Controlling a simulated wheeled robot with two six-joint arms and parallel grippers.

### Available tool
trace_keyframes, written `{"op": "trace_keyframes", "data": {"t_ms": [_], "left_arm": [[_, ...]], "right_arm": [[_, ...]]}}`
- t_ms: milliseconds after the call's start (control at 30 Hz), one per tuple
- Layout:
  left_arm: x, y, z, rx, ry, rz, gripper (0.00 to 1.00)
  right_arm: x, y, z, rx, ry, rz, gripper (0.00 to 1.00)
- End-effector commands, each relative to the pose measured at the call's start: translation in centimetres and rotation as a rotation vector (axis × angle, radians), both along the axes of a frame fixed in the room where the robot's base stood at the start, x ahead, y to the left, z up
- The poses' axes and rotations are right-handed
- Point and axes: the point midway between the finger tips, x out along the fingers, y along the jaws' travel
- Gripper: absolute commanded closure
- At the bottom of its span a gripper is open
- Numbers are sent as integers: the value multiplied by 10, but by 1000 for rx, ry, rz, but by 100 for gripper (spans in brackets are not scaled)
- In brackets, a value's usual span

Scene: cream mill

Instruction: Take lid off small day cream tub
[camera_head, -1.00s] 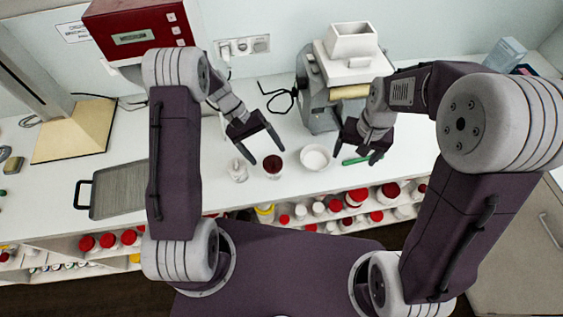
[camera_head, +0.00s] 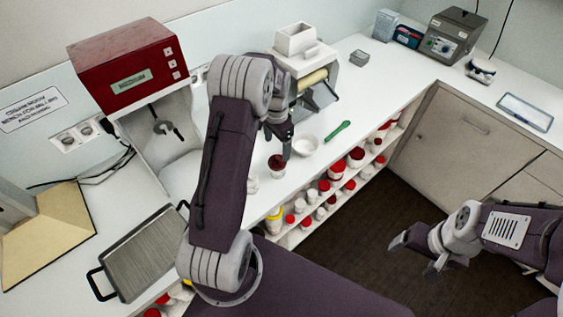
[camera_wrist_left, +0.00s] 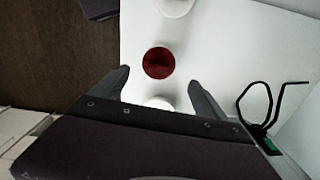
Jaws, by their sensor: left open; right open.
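A small tub with a dark red lid (camera_head: 277,161) stands on the white bench. In the left wrist view its round red lid (camera_wrist_left: 159,62) shows from above, just beyond the fingertips. My left gripper (camera_head: 285,142) is open and empty over the bench close to the tub, partly hidden by its own arm. In the left wrist view its fingers (camera_wrist_left: 158,80) stand apart on either side of the line to the lid, not touching it. My right gripper (camera_head: 418,258) is open and empty, out over the dark floor away from the bench.
A white bowl (camera_head: 306,145) and a green tool (camera_head: 337,131) lie right of the tub. A white object (camera_wrist_left: 157,102) sits between the left fingers' bases in the wrist view. A metal tray (camera_head: 140,255) is at left; a mill (camera_head: 300,65) stands behind. Red-lidded tubs fill the shelf below.

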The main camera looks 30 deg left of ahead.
Motion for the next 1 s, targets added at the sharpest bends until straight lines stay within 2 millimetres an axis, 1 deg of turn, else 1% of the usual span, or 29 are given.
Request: {"op": "trace_keyframes", "data": {"t_ms": [33,100,267,333,433,500,533,633,800,867,900,967,1000], "left_arm": [[-1,0,-5,-1,4,0,15],[-1,0,-13,-1,3,1,15],[0,-1,-19,-2,1,2,15],[-2,-1,-28,-2,5,2,15],[-3,-3,-46,-3,6,2,15],[-3,-2,-59,-2,5,2,15],[-2,-2,-63,-3,4,2,15],[-2,-2,-70,-2,1,2,15],[-2,-2,-70,-1,0,2,15],[-2,-2,-70,-1,0,2,32],[-2,-2,-70,-1,0,2,43],[-2,-2,-70,-1,0,2,60],[-2,-2,-70,-1,0,2,71]], "right_arm": [[0,0,6,0,0,0,19],[0,0,7,0,0,0,19],[0,0,9,0,0,0,19],[0,0,17,0,0,0,19],[0,0,28,0,0,0,19],[0,0,28,0,0,0,19],[0,0,29,0,0,0,19],[0,0,29,0,0,0,19],[0,0,28,0,0,0,19],[0,0,28,0,0,0,19],[0,0,28,0,0,0,19],[0,0,28,0,0,0,19],[0,0,28,0,0,0,19]]}}
